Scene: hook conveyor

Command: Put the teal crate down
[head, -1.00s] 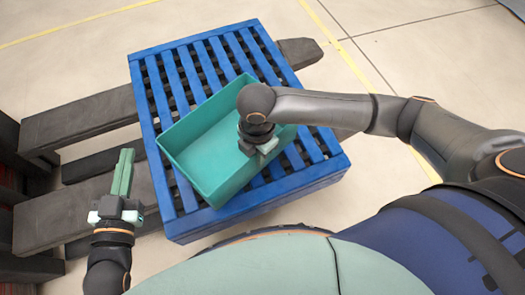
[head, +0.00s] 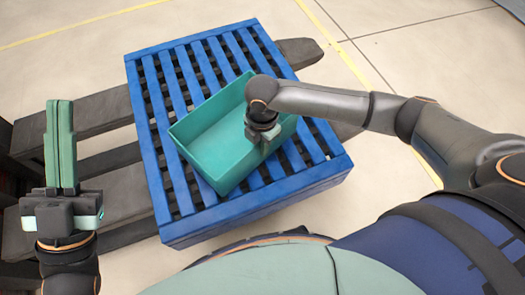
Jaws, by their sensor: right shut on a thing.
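The teal crate (head: 212,172) is open-topped and looks empty. It is over the blue slatted pallet (head: 162,165), turned at an angle to the slats. It looks level and low over the slats; I cannot tell whether its base touches them. My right gripper (head: 268,145) is shut on the crate's right-hand wall. The fingertips are partly hidden by the gripper body and the wall. My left gripper (head: 60,125) is at the left, away from the crate, with its fingers together and nothing visible between them.
Dark fork-like beams (head: 100,115) run under the pallet and stick out on its left; a rounded end (head: 300,52) shows at the right. Bare slats lie left of and behind the crate. The pale floor (head: 390,70) with yellow lines is clear beyond.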

